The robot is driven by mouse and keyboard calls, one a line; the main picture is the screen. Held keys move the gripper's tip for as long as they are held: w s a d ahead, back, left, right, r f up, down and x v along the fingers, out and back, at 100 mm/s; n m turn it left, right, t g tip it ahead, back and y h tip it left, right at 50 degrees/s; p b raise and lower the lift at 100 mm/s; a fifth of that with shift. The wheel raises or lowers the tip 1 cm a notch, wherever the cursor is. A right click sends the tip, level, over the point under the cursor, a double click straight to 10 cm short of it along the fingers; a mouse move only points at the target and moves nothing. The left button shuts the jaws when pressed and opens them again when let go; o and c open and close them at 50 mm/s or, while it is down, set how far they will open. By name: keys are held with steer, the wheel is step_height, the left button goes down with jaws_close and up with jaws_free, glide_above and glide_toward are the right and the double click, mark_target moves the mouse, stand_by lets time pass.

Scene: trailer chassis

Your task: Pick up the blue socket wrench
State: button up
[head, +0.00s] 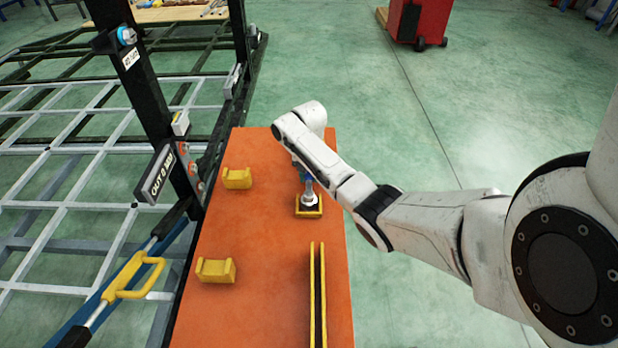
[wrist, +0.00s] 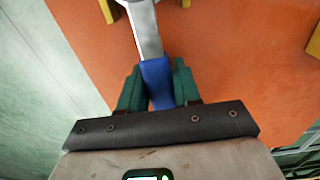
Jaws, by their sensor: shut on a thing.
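The blue socket wrench (head: 307,188) stands roughly upright at the small yellow-edged holder (head: 317,212) on the orange table top, its silver end down. In the wrist view its blue handle (wrist: 158,88) sits between the green fingers of my gripper (wrist: 158,80), which are shut on it. The silver shaft (wrist: 147,32) runs away from the fingers toward the holder. Whether the lower end touches the holder I cannot tell. In the head view my arm hides most of the handle and the fingers.
The orange table (head: 262,270) also carries two yellow cradles (head: 237,179) (head: 216,270) on the left and a yellow double rail (head: 318,290) in front. A black post and grey trailer frame (head: 60,160) stand left. A red cabinet (head: 420,20) is far back. Green floor right is open.

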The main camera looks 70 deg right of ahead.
jaws_close()
steer(key=shift+r, duration=0.1)
